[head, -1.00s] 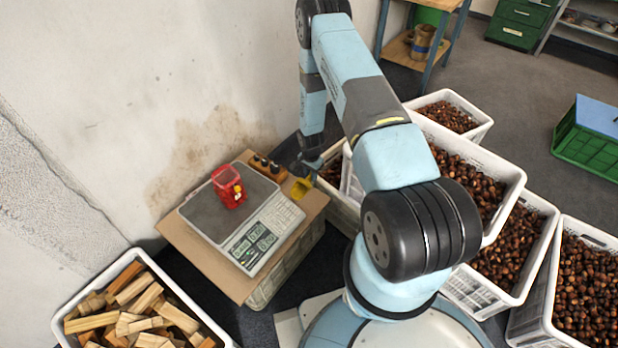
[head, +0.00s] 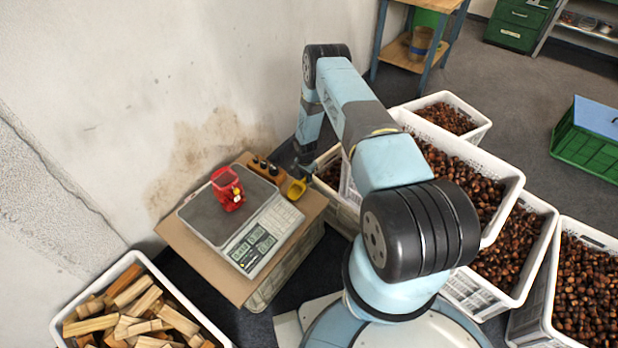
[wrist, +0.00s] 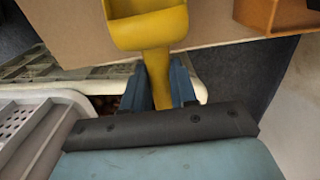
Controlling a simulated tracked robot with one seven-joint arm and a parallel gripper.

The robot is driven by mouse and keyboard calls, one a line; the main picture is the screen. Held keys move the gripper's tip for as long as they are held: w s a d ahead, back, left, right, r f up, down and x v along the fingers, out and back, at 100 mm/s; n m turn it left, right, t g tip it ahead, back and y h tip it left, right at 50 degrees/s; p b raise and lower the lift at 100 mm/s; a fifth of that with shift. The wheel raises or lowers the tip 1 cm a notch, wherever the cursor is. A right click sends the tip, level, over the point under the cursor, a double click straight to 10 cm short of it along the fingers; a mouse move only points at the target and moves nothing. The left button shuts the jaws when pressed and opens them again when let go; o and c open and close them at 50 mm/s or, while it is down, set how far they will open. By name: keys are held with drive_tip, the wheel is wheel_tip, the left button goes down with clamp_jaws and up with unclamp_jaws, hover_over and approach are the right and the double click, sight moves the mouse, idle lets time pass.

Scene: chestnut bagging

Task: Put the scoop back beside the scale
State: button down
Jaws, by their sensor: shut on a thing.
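The yellow scoop (head: 297,188) is at the back right corner of the cardboard-topped stand, next to the scale (head: 240,217). My gripper (wrist: 168,88) is shut on the scoop's handle in the wrist view, with a blue finger on each side. The scoop's bowl (wrist: 148,25) points away from my gripper, over the cardboard (wrist: 75,30). I cannot tell whether the scoop touches the cardboard. The scale carries a red net bag (head: 228,188) on its plate.
A wooden block with dark knobs (head: 264,169) stands between the scale and the wall; its orange side shows in the wrist view (wrist: 285,14). Chestnut crates (head: 512,172) crowd the right side. A crate of split wood (head: 128,262) stands at lower left.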

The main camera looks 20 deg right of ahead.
drive_tip(key=shift+f, duration=0.3)
drive_tip(key=c, duration=0.9)
unclamp_jaws()
